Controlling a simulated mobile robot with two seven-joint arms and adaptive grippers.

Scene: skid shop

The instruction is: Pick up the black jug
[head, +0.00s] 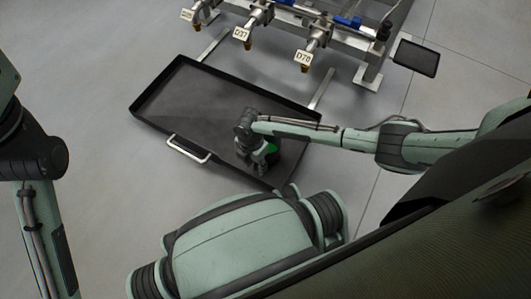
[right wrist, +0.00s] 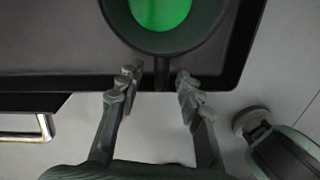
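The black jug (head: 275,158) stands in the front right part of the black tray, partly covered by my right gripper. Its inside shows bright green. In the right wrist view the jug (right wrist: 207,40) is at the top, with its handle (right wrist: 162,73) pointing down towards my gripper. My right gripper (head: 261,162) is open at the jug. In the right wrist view its two fingertips (right wrist: 158,82) stand on either side of the handle, with gaps visible on both sides. My left arm shows at the left edge of the head view, but its gripper is out of frame.
The shallow black tray (head: 200,90) has a raised rim and a silver handle (head: 188,149) at its front. Behind it stands a metal pipe frame (head: 345,50) with tagged valves (head: 303,57). Most of the tray is empty, and grey floor is clear to its left.

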